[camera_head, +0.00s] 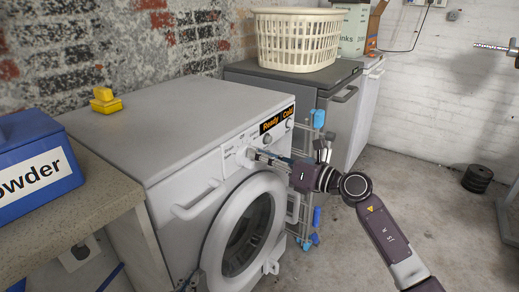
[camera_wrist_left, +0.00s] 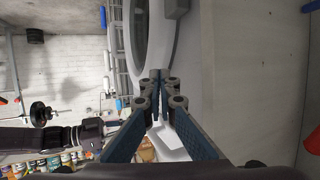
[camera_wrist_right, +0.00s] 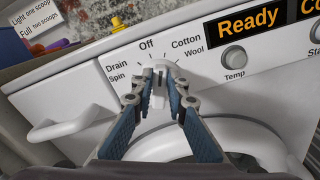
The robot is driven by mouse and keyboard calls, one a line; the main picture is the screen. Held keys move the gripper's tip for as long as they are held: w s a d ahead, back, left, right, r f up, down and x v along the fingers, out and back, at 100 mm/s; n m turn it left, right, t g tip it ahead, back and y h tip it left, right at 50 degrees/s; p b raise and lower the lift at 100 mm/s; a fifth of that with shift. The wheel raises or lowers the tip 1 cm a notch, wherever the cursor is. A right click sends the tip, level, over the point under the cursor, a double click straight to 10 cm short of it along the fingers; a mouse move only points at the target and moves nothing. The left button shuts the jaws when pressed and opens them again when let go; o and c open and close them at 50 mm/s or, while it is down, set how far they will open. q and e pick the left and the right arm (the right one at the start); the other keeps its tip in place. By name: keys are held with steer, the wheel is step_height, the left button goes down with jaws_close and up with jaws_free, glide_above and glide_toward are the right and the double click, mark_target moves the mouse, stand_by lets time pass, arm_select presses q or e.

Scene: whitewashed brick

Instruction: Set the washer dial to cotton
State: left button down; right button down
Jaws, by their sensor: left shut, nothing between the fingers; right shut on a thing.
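The white washer (camera_head: 165,120) has a front panel with a round dial (camera_wrist_right: 160,68). The right wrist view shows the labels Drain, Spin, Off, Cotton and Wool around the dial. My right gripper (camera_wrist_right: 160,88) is shut on the dial's raised grip, which stands nearly upright in that view. The fingers partly cover the dial, so I cannot tell its exact setting. In the head view my right gripper (camera_head: 256,156) reaches the panel from the right. My left gripper (camera_wrist_left: 160,75) is shut and empty, low near the washer's front.
A display (camera_wrist_right: 248,18) reads Ready, with a Temp knob (camera_wrist_right: 234,57) below it. The washer's round door (camera_head: 245,235) is below the panel. A drying rack (camera_head: 315,190) stands beside the washer. A blue powder box (camera_head: 35,155) sits on the left counter.

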arm_select(q)
steer(key=s+a+f+g+y+p, duration=0.1)
steer(key=s+a+f+g, duration=0.2)
steer(key=s+f+g, duration=0.2)
steer(key=shift+s+a+f+g+y+p, duration=0.15)
steer(key=shift+s+f+g+y+p, duration=0.25)
steer(key=shift+s+f, duration=1.4)
arm_select(e)
steer(key=shift+w+d+m, duration=0.1)
steer(key=shift+m, duration=0.7)
arm_select(q)
steer(key=shift+w+f, duration=0.2)
steer(key=shift+w, duration=0.1)
arm_select(e)
steer(key=c, duration=1.9)
jaws_free()
steer(key=v, duration=1.2)
